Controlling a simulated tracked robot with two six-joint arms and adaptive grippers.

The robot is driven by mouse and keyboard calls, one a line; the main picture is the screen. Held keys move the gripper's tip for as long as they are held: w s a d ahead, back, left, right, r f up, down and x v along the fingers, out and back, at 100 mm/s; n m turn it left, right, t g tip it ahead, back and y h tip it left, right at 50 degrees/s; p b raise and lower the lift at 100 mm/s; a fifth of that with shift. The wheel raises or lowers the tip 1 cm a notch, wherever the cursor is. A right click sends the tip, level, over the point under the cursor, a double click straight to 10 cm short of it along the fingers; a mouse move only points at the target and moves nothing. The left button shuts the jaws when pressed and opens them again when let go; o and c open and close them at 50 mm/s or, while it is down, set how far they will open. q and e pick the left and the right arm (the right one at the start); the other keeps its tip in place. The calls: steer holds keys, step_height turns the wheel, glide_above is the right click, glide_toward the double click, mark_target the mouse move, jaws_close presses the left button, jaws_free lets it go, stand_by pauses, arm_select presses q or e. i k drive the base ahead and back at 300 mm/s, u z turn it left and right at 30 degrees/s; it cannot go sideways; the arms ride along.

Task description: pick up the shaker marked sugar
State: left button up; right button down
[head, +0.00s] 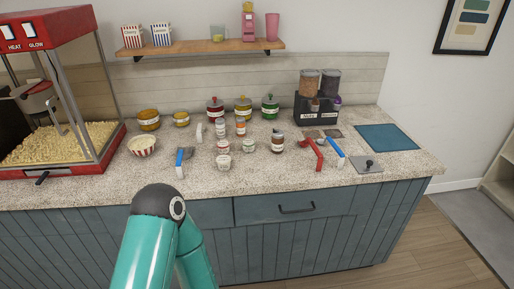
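Several small jars and shakers with pale labels stand in a group in the middle of the speckled counter (310,175). They include an orange-lidded one (241,128), a red-lidded one (223,147), a pale-green-lidded one (249,146), a white one at the front (223,162), and a larger dark-red one (277,142). The labels are too small to read, so I cannot tell which is marked sugar. A teal arm link of mine is in front of the counter at the bottom left. Neither gripper is in view.
A popcorn machine (108,157) stands at the left, with a striped bowl (142,146) beside it. Blue-handled (180,163) and red-handled (318,155) tools flank the jars. Lidded pots (215,108) and a dispenser (317,113) stand behind, below a shelf (210,47).

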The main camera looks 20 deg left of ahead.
mark_target(277, 141)
steer(key=z, duration=0.15)
steer(key=i, duration=0.9)
